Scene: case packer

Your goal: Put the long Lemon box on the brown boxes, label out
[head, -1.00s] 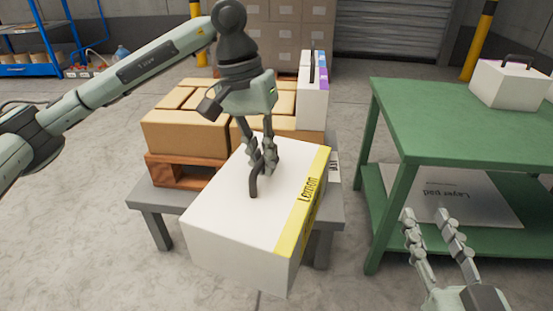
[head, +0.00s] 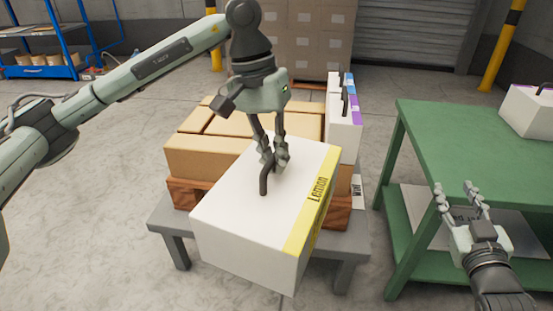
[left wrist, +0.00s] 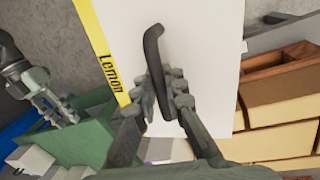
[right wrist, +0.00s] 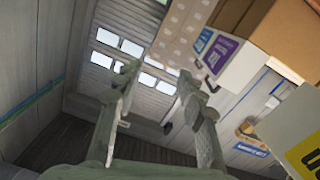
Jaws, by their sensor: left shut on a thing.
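The long Lemon box (head: 245,222) is white with a yellow label strip along its right edge. My left gripper (head: 271,160) is shut on its dark handle, also seen in the left wrist view (left wrist: 160,95). The box hangs in front of the brown boxes (head: 198,158) and hides part of them. The brown boxes lie on a wooden pallet on a grey stand. The lemon label faces right in the head view. My right gripper (head: 462,200) is open and empty, beside the green table.
White boxes with purple and blue labels (head: 343,125) stand at the right end of the brown boxes. The green table (head: 445,135) is at the right, with another white handled box (head: 530,110) on it. The brown tops at left and middle look clear.

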